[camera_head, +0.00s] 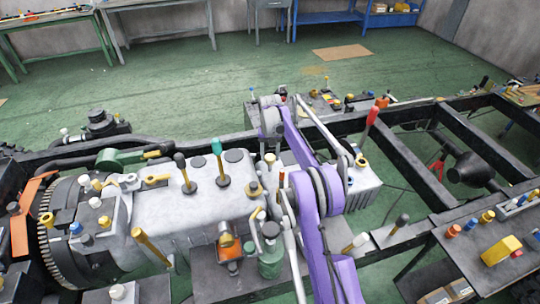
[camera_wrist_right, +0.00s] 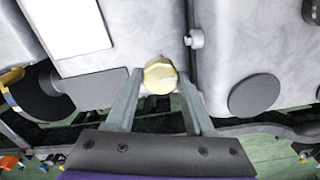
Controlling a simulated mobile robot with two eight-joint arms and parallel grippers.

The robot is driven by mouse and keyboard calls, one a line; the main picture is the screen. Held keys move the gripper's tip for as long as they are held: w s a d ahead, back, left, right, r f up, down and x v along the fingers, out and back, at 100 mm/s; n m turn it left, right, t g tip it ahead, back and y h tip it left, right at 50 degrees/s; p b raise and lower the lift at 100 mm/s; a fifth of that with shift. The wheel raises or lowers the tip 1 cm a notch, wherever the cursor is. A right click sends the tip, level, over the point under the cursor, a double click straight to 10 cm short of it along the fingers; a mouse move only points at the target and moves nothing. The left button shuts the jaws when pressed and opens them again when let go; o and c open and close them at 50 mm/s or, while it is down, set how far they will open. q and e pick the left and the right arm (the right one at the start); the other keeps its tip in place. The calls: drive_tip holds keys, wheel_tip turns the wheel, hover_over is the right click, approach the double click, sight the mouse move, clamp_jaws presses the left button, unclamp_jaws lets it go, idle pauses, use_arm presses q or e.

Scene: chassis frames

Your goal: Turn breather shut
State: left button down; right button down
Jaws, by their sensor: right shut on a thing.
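The breather looks like a brass-coloured faceted cap (camera_wrist_right: 160,77) on the pale grey housing in the right wrist view. My right gripper (camera_wrist_right: 160,80) has its two grey fingers on either side of the cap and is shut on it. The fingers are hard to make out there. My left gripper is not in view.
The grey housing (camera_head: 150,215) carries dark-topped and green-topped levers (camera_head: 217,148). A red-handled lever (camera_head: 371,117) stands right of my arm. Dark chassis rails (camera_head: 475,130) cross the right side. A shelf with a yellow block (camera_head: 501,250) is at lower right.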

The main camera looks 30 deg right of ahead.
sight(270, 157)
drive_tip(key=shift+c, duration=1.4)
unclamp_jaws()
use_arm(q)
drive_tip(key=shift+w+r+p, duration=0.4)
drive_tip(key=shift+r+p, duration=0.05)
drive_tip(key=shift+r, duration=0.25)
use_arm(e)
wheel_tip(270, 157, up, 11)
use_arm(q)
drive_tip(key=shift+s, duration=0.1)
use_arm(e)
drive_tip(key=shift+f, duration=0.2)
